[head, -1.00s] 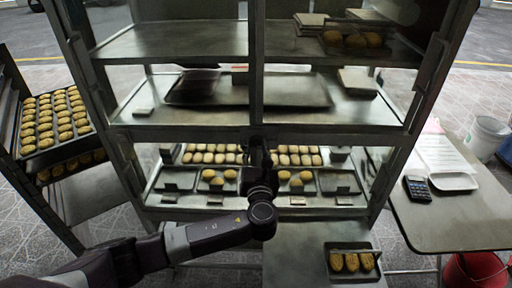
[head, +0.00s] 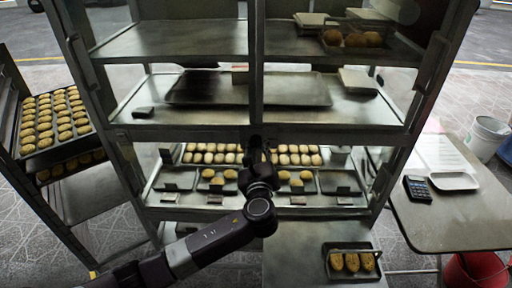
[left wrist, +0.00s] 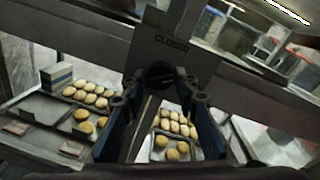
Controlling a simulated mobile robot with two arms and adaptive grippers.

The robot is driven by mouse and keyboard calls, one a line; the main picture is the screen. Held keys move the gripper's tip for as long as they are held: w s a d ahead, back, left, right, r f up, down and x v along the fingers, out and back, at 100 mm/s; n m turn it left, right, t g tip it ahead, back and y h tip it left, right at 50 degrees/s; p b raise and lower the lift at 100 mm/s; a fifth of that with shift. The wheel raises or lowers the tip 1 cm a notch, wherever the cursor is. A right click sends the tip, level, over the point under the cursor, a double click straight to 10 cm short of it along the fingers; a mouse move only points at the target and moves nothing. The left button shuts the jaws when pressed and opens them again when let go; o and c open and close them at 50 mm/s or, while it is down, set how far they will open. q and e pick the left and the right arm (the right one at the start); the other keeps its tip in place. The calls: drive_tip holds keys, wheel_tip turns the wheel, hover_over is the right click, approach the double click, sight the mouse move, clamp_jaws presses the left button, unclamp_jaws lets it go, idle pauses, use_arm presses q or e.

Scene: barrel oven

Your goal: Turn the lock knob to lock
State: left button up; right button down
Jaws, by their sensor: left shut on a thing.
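The dark round lock knob (left wrist: 160,73) sits on a grey plate on the cabinet's central post, just under the word CLOSED, in the left wrist view. My left gripper (left wrist: 160,98) has its two fingers on either side of the knob and is shut on it. In the head view my left gripper (head: 256,156) is at the central post at the height of the bread shelf, and it hides the knob there. The exact turn angle of the knob is hard to read. My right gripper is not in view.
The cabinet's central post (head: 257,75) divides shelves with trays and bread. A rack (head: 88,198) with bread trays stands at left. A side table (head: 440,222) with a calculator (head: 418,188) and papers stands at right. A small bread tray (head: 352,278) lies at lower right.

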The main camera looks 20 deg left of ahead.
use_arm(q)
drive_tip(key=n+b, duration=0.1)
drive_tip(key=n, duration=0.4)
drive_tip(key=n+h+b, duration=0.1)
drive_tip(key=n, duration=0.4)
drive_tip(key=shift+r, duration=0.2)
drive_tip(key=shift+n+b, duration=0.3)
drive_tip(key=shift+r, duration=0.1)
drive_tip(key=o, duration=1.1)
drive_tip(key=shift+o, duration=0.2)
